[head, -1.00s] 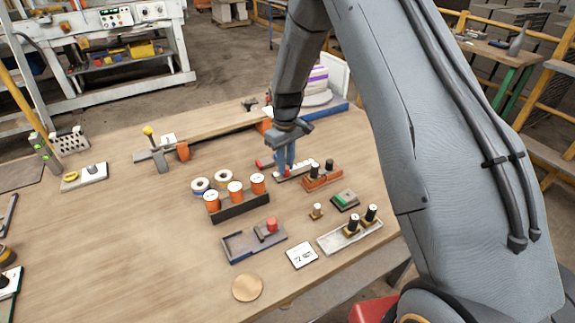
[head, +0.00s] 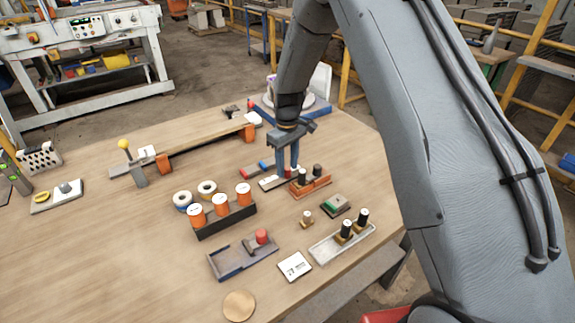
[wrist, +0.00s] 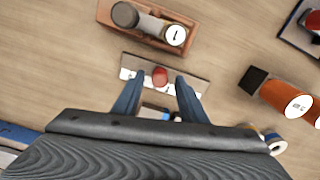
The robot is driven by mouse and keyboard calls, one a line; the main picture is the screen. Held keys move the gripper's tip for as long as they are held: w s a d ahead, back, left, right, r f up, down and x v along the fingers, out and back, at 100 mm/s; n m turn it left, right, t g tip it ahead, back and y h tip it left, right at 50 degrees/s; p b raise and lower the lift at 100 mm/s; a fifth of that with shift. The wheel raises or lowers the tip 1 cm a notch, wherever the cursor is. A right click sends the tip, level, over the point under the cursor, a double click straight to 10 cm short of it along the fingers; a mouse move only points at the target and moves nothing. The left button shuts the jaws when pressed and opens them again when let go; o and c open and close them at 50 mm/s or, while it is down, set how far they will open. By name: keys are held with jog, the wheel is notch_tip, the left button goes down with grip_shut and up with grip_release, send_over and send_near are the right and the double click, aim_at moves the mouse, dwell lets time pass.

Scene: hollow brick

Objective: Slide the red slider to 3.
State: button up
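The red slider (wrist: 160,76) is a round red knob on a narrow grey base with a white strip (wrist: 130,74) in the wrist view. In the head view the red knob (head: 288,171) shows beside the fingertips, on the strip behind the orange block. My gripper (wrist: 158,82) is open, its two blue fingers apart, with the knob between and slightly beyond the tips in the picture. In the head view my gripper (head: 287,170) points down over the strip. I cannot tell whether a finger touches the knob. The scale's numbers are not readable.
An orange block with dark pegs (head: 312,187) stands close in front. A black rack of orange spools (head: 228,218) is to the left. A blue-grey tray with a red-topped piece (head: 242,262) and a pale tray (head: 340,241) lie nearer. The left table area (head: 105,250) is clear.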

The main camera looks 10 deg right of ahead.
aim_at(287, 168)
jog(key=shift+r, duration=0.1)
jog(key=shift+r+b, duration=1.2)
jog(key=shift+r, duration=2.6)
jog(key=s+d+r+m, duration=0.1)
jog(key=s+d+m, duration=0.1)
jog(key=s, duration=0.7)
jog(key=s+d+r+m+t, duration=0.1)
jog(key=s+d+m, duration=0.2)
jog(key=s, duration=0.7)
jog(key=s+d+r+m, duration=0.2)
jog(key=s+d, duration=0.3)
jog(key=s, duration=0.4)
jog(key=shift+s+d+m, duration=0.25)
jog(key=shift+d+m, duration=0.05)
